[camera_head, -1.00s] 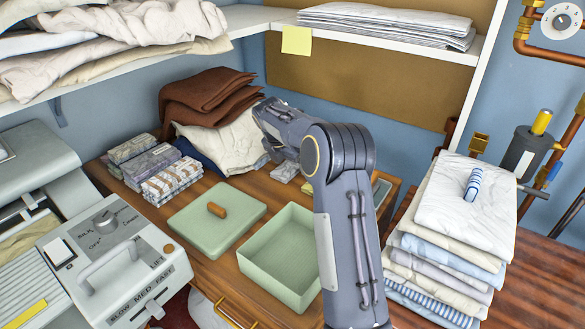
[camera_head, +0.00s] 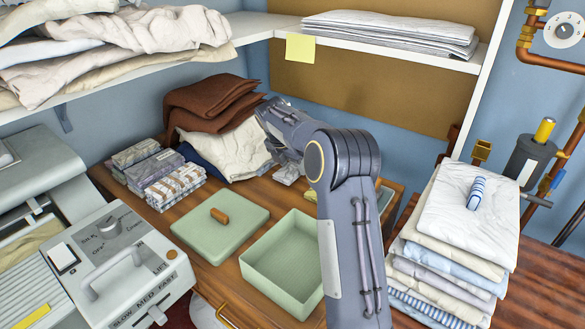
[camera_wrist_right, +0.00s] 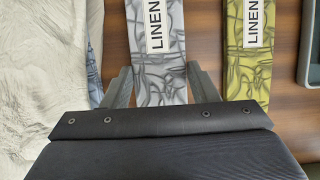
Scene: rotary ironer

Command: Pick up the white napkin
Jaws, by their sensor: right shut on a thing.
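The white napkin (camera_wrist_right: 162,75) is a folded, pale grey-white marbled packet with a white band reading LINEN. In the right wrist view it lies between the two fingers of my right gripper (camera_wrist_right: 161,88), which is shut on it with a finger along each long side. In the head view the napkin (camera_head: 287,174) shows as a small pale patch beside my right wrist; my arm hides most of the gripper. I cannot tell whether the napkin touches the wood beneath. My left gripper is not in view.
A yellow-green LINEN packet (camera_wrist_right: 245,60) lies to the right, and cream cloth (camera_wrist_right: 40,80) to the left. An open green box (camera_head: 285,262) and its lid (camera_head: 220,228) sit in front. A folded linen stack (camera_head: 455,225) stands at right; a shelf (camera_head: 390,45) runs above.

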